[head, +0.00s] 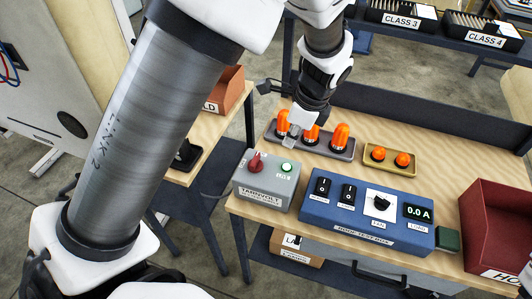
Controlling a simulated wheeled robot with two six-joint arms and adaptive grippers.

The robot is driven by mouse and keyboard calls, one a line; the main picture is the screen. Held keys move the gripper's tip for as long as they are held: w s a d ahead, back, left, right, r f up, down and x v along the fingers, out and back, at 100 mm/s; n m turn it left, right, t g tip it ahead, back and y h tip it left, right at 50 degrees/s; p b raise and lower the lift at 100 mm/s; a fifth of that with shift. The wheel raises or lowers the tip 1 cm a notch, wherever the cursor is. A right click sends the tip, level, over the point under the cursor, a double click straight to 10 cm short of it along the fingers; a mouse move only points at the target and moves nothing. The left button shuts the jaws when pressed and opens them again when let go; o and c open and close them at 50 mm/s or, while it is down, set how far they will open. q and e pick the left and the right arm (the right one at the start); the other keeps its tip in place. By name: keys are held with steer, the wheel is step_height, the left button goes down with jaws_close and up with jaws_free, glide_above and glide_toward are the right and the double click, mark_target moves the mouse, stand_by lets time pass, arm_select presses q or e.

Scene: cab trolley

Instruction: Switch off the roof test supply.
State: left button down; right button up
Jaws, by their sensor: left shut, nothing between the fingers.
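A grey supply box (266,196) stands at the left of the bench, its front label too small to read surely. On its top are a red rotary knob (256,163) and a pale green lamp (287,167) that looks lit. Beside it is a blue test box (330,208) with two black rocker switches (335,190), a black knob (381,203) on a white plate and a display (418,212) reading 0.0 A. My left gripper (290,138) is shut and empty, appearing above and behind the grey box, near the orange beacons.
A grey tray (345,155) holds three orange beacons; a tan tray (374,165) holds two smaller ones. A dark red bin (495,225) stands at right, with a small green block (447,239) beside the blue box. A rear shelf (430,40) carries labelled trays.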

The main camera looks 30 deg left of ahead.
mark_target(263, 165)
arm_select(q)
steer(key=p+x, duration=0.1)
steer(key=x, duration=0.8)
steer(key=shift+w, duration=0.15)
steer(key=a, duration=0.3)
steer(key=shift+a+f, duration=0.15)
steer(key=shift+f, duration=0.15)
steer(key=shift+s+a, duration=0.3)
steer(key=shift+a, duration=0.1)
steer(key=shift+d+r, duration=0.1)
steer(key=shift+d, duration=0.05)
arm_select(e)
steer(key=shift+w+r, duration=0.3)
steer(key=shift+r, duration=0.45)
arm_select(q)
steer(key=shift+w+p, duration=0.1)
steer(key=shift+p, duration=0.25)
